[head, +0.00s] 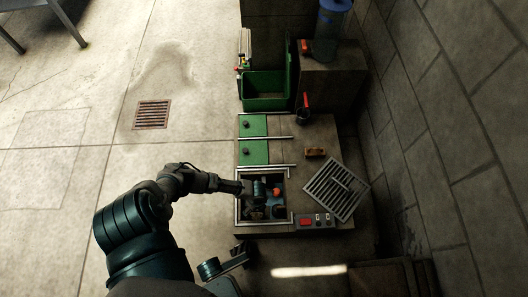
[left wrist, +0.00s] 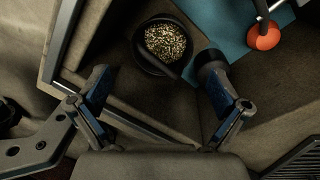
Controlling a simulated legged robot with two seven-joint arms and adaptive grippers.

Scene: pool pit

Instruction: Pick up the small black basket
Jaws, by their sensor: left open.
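The small black basket is most likely the round black container (left wrist: 147,60) in the left wrist view, filled with speckled grains, its dark handle angled toward the right finger. It sits in the open pit of the bench, beyond and between my fingertips. My left gripper (left wrist: 156,82) is open and empty, its fingers apart and not visibly touching the container. In the head view my left gripper (head: 260,190) reaches into the pit from the left and partly hides its contents, so I cannot make out the basket clearly there.
The pit (head: 237,212) has a raised rim. An orange knob (left wrist: 264,38) on a dark stem stands near the container, over a blue surface. A metal grate (head: 336,190), brown block (head: 315,152) and red-button panel (head: 306,222) lie right. A green bin (head: 266,103) stands behind.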

